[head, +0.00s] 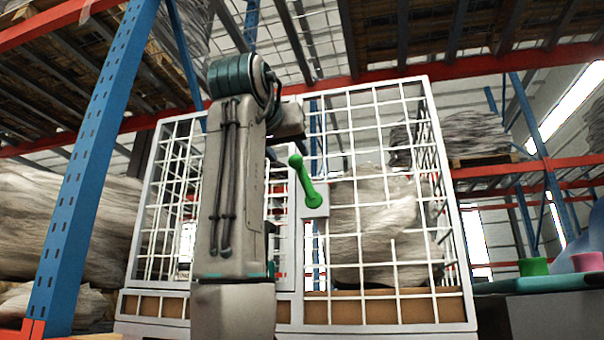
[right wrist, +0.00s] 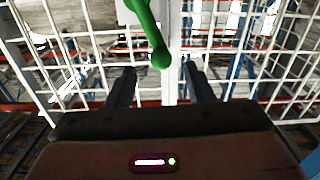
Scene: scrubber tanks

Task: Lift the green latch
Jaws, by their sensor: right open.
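The green latch (head: 306,183) is a rod with a round knob at its upper end, mounted on the white frame of a wire cage door in the head view. It leans up and to the left. In the right wrist view the green latch (right wrist: 147,24) comes in from the top, and a rounded end shows between the finger lines. My right gripper (right wrist: 160,70) is open with nothing between its fingers. In the head view my right gripper (head: 284,148) is just left of the latch knob, partly hidden by my arm. My left gripper is not in view.
The white wire cage (head: 370,110) spans the middle, with a wrapped load (head: 375,225) behind its mesh. A blue rack post (head: 90,180) stands at the left.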

